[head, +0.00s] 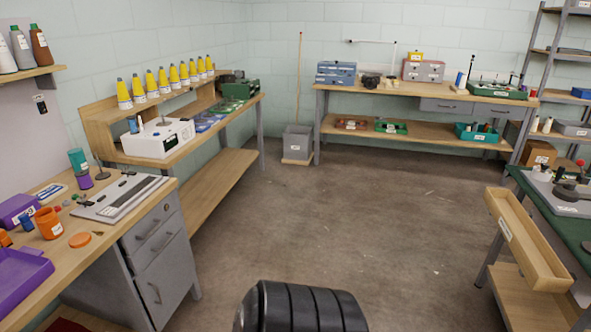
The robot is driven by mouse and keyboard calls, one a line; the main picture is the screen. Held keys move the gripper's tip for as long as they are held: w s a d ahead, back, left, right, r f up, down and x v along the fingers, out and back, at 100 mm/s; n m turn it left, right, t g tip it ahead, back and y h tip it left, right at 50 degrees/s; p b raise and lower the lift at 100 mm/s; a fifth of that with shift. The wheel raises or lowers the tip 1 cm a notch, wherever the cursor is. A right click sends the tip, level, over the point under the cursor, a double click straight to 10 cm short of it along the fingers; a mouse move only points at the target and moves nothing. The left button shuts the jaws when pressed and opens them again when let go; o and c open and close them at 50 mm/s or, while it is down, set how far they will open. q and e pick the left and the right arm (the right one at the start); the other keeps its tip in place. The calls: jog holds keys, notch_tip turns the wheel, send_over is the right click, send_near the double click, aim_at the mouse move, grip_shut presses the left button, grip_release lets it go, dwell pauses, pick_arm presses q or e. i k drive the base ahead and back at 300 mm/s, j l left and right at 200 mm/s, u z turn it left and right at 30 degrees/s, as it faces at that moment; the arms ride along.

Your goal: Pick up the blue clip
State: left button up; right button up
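I cannot make out a blue clip for certain. On the left desk (98,247) a small blue object (25,222) lies between a purple box (14,208) and an orange cup (48,224); it is too small to tell what it is. A flat blue and white item (50,190) lies behind them. Neither of my grippers is in view.
A grey board (122,200) and a teal and purple spool stack (80,168) are on the left desk. A purple tray (22,275) is at its front. A green-topped table (545,210) with a wooden trough (525,240) stands right. The middle floor is clear.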

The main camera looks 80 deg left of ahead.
aim_at(27, 223)
jog(key=u, duration=4.55)
